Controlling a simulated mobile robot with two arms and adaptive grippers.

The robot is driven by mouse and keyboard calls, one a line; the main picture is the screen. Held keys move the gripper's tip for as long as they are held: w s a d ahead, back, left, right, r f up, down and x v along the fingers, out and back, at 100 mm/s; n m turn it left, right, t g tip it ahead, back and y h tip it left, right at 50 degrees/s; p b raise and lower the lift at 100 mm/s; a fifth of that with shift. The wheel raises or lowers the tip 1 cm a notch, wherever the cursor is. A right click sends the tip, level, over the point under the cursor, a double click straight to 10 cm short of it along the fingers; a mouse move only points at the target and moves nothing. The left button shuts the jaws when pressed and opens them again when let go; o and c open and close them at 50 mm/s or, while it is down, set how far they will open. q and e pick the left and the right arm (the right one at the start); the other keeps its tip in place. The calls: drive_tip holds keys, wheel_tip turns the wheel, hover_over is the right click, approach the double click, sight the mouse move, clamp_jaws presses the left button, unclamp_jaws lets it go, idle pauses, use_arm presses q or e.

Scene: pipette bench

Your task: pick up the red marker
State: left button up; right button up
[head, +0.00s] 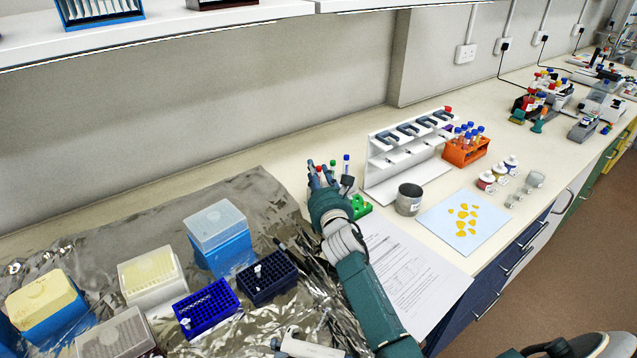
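A small red tip (319,169), which looks like the top of the red marker, shows among the fingers of my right gripper (322,171). The rest of it is hidden behind the hand. The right gripper reaches to the back of the bench, left of the white pipette stand (385,168). Its fingers look a little apart around the red tip, but I cannot tell whether they touch it. An upright marker with a blue cap (346,164) stands just right of the fingers. My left gripper is not in view.
A green rack (361,207) is close beside my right wrist. A grey metal cup (409,199) and a printed sheet (408,275) lie to the right. Tip boxes, including a blue one (206,308), stand on crumpled foil at left. An orange tube rack (465,152) is farther right.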

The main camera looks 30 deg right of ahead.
drive_tip(key=c, duration=0.6)
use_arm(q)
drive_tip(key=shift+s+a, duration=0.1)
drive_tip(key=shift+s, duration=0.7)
use_arm(e)
drive_tip(key=shift+r, duration=0.1)
drive_tip(key=shift+r, duration=0.55)
use_arm(q)
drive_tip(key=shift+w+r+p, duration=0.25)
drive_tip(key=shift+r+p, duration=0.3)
drive_tip(key=shift+p, duration=0.05)
use_arm(e)
wheel_tip(320, 180, up, 19)
drive_tip(key=shift+f, duration=0.1)
